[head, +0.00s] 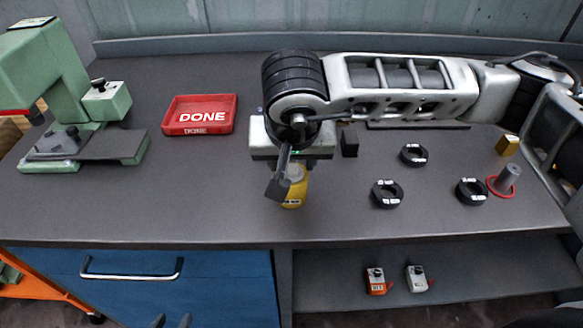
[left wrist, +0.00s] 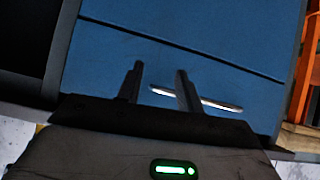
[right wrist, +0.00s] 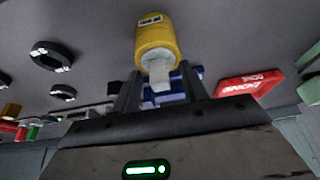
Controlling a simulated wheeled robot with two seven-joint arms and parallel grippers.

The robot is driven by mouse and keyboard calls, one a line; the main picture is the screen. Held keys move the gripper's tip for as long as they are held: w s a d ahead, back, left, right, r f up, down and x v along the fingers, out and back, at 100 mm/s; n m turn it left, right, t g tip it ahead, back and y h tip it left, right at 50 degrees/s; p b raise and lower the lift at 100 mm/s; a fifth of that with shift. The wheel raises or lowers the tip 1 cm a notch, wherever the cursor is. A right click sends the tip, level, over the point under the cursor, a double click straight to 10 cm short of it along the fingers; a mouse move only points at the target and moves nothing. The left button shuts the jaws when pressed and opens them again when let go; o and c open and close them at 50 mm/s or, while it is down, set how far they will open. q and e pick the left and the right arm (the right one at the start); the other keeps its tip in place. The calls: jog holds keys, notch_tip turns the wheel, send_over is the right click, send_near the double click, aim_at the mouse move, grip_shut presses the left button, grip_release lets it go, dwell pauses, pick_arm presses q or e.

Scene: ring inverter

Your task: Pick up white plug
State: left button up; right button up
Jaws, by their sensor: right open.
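I cannot make out for certain which thing is the white plug. In the right wrist view the yellow cylinder (right wrist: 156,38) shows a pale whitish end piece (right wrist: 160,76) that appears between the fingers of the right gripper (right wrist: 158,88). The right gripper is open; contact cannot be told. A blue thing shows behind the fingers. My left gripper (left wrist: 160,70) is open and empty before the blue drawer; its fingertips (head: 172,321) show at the head view's bottom edge.
A red DONE tray (head: 200,131) and a green press (head: 70,148) stand left. Several black rings (head: 387,194), a grey peg on a red ring (head: 506,179) and a brass block (head: 507,145) stand right. Orange (head: 376,281) and white (head: 417,278) labelled boxes sit on the lower shelf.

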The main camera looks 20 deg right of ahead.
jog(key=c, duration=0.6)
jog(key=shift+r, duration=0.1)
jog(key=shift+c, duration=0.2)
